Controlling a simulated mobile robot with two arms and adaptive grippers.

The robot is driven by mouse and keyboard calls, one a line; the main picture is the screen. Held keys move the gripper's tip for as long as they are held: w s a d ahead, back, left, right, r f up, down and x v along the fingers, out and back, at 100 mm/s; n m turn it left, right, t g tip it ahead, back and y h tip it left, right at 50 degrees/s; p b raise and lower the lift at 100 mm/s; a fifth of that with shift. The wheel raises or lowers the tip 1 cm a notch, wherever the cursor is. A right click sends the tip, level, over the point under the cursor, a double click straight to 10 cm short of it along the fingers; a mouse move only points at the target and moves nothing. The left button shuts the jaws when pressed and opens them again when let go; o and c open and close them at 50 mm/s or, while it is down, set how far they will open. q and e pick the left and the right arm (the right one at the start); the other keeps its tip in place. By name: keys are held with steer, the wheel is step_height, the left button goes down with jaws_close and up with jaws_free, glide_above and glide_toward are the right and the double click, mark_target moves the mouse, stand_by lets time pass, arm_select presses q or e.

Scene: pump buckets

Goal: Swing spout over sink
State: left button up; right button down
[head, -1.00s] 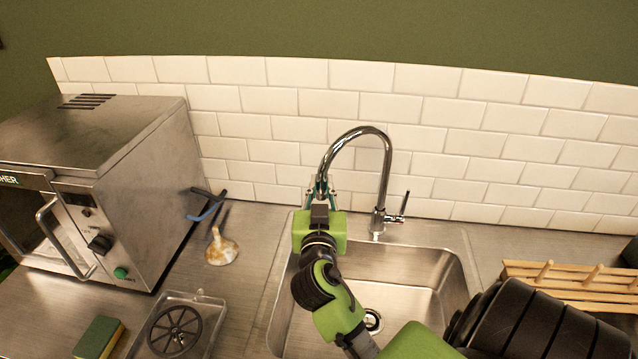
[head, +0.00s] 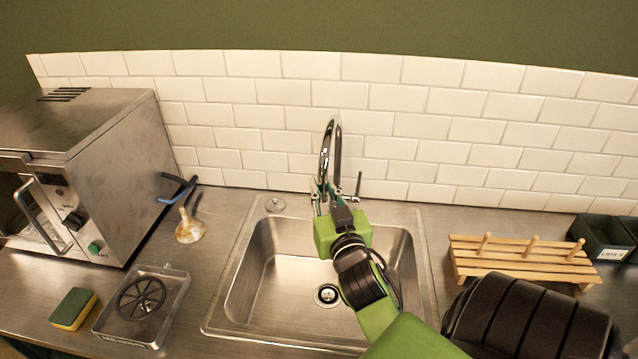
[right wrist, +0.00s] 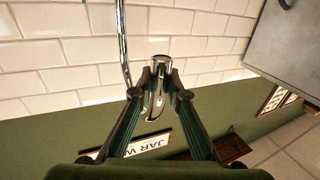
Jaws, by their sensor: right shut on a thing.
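The chrome spout (head: 326,150) of the tap arches up and forward, with its outlet end above the back part of the steel sink (head: 262,270). My right gripper (head: 320,198) reaches in from the lower right and is shut on the spout's outlet end. In the right wrist view, the two fingers of the right gripper (right wrist: 159,85) close around the chrome spout tip (right wrist: 161,64). The tap's lever (head: 358,186) stands at the right of its base. The tap's base is partly hidden by my gripper. My left gripper is in neither view.
A steel oven (head: 85,170) stands at the left. A funnel-like item (head: 190,228), a clear tray with a wheel (head: 142,305) and a sponge (head: 73,309) lie left of the sink. A wooden peg rack (head: 520,262) and dark bins (head: 605,238) are at the right.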

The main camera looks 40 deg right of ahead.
mark_target(329, 141)
steer(key=shift+s+d+p, duration=0.3)
steer(key=shift+s+d, duration=0.25)
steer(key=shift+s, duration=0.05)
steer(key=shift+s+d+r, duration=0.1)
steer(key=shift+s+d, duration=0.05)
steer(key=shift+s, duration=0.05)
steer(key=c, duration=2.2)
jaws_free()
steer(key=shift+o, duration=1.2)
steer(key=shift+w+d, duration=0.1)
steer(key=shift+w, duration=0.05)
step_height(329, 141, up, 10)
steer(key=shift+f, duration=0.1)
